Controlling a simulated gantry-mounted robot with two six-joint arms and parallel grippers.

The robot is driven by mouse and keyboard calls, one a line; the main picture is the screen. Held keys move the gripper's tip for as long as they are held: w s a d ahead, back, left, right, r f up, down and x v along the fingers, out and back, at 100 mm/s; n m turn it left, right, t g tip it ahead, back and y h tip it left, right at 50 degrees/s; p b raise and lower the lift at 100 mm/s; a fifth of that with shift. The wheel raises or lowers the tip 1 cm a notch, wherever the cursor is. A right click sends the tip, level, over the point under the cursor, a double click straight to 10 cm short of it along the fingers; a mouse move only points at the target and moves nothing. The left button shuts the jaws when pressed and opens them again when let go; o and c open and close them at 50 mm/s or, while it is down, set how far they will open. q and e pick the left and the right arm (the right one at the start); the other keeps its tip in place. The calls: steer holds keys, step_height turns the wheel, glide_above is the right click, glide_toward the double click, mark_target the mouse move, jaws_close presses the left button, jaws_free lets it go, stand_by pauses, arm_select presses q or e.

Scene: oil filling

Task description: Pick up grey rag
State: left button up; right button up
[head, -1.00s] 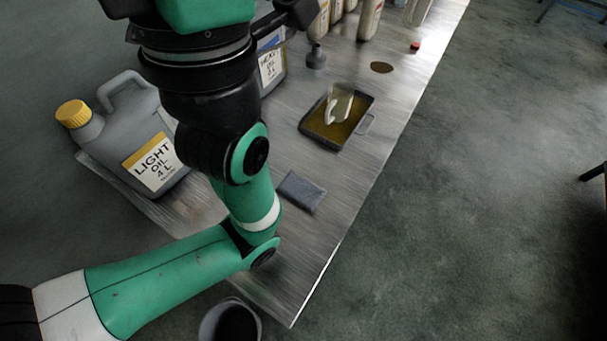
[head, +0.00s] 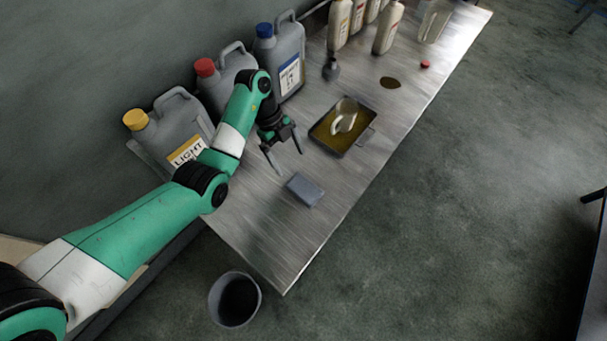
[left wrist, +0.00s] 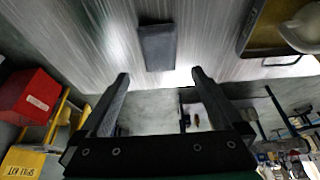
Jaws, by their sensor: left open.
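The grey rag (head: 305,190) lies flat and folded on the metal bench top, near the bench's front edge. It also shows in the left wrist view (left wrist: 157,47), beyond my fingertips and roughly centred between them. My left gripper (head: 284,158) is open and empty above the bench, up and to the left of the rag in the head view. Its two fingers also show in the left wrist view (left wrist: 160,77), apart from the rag. My right gripper is in neither view.
A tray of oil (head: 343,130) with a pale jug in it stands right of my left gripper. Several oil canisters (head: 279,62) line the wall side. A dark oil spot (head: 390,82) and a red cap (head: 425,64) lie farther back. A bin (head: 235,299) stands on the floor.

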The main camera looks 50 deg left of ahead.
arm_select(q)
steer(key=b, duration=0.4)
glide_above(302, 187)
steer(key=a, duration=0.2)
steer(key=f, duration=0.6)
steer(key=shift+a+f, duration=0.2)
steer(key=shift+f, duration=0.05)
steer(key=b+x, duration=0.1)
steer(key=x, duration=0.1)
steer(key=b+x, duration=0.1)
steer(key=x, duration=0.2)
steer(key=shift+s, duration=0.25)
steer(key=shift+r, duration=0.1)
steer(key=shift+c, duration=0.4)
steer(key=c, duration=1)
steer(key=shift+c, duration=0.2)
